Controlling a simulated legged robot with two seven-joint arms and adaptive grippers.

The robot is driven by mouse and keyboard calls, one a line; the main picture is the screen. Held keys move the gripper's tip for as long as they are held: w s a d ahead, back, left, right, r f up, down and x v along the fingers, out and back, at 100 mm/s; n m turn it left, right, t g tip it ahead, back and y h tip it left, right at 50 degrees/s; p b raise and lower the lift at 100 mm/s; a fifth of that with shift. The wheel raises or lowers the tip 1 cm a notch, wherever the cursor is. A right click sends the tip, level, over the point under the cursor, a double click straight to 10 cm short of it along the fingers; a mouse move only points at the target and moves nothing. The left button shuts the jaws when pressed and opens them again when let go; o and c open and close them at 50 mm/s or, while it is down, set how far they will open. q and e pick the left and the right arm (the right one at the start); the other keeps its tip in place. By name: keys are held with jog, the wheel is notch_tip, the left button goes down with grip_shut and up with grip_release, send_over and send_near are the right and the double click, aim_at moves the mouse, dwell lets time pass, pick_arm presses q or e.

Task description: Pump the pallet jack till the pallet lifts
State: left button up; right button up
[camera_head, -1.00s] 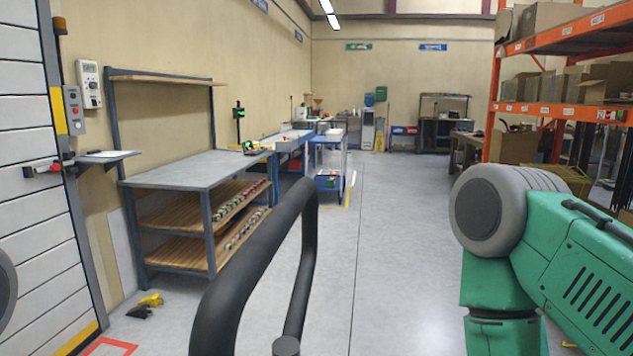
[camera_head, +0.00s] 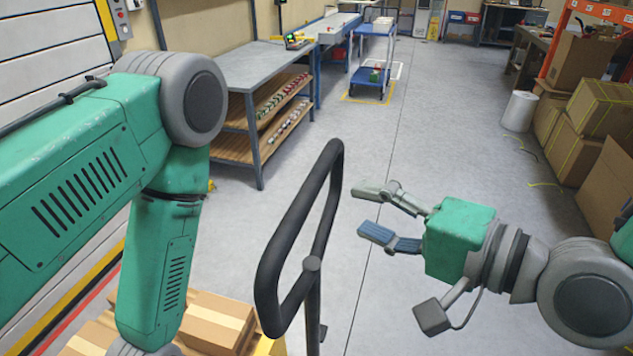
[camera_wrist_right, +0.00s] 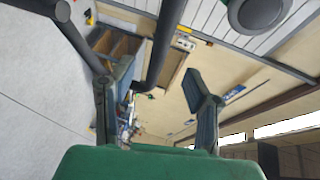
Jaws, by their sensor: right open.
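The pallet jack's black loop handle (camera_head: 275,262) stands upright in the middle of the head view, with its shaft running down out of frame. My right gripper (camera_head: 367,212) is open and empty, to the right of the handle with its fingers pointing at it. A gap shows between the fingertips and the handle. In the right wrist view a dark handle bar (camera_wrist_right: 167,40) shows ahead between the spread fingers (camera_wrist_right: 157,90). My left arm fills the left side of the head view; its gripper is out of frame. Cartons (camera_head: 215,318) lie low at bottom left on a mostly hidden wooden pallet.
A workbench (camera_head: 250,65) with shelves stands behind at left, and a blue cart (camera_head: 375,75) farther back. Strapped cartons (camera_head: 598,108) and a white roll (camera_head: 519,111) stand at right. The grey floor between them is clear.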

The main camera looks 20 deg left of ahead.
aim_at(312, 191)
jog(key=p+x, duration=0.1)
jog(key=x, duration=0.9)
jog(key=shift+d, duration=0.1)
grip_shut()
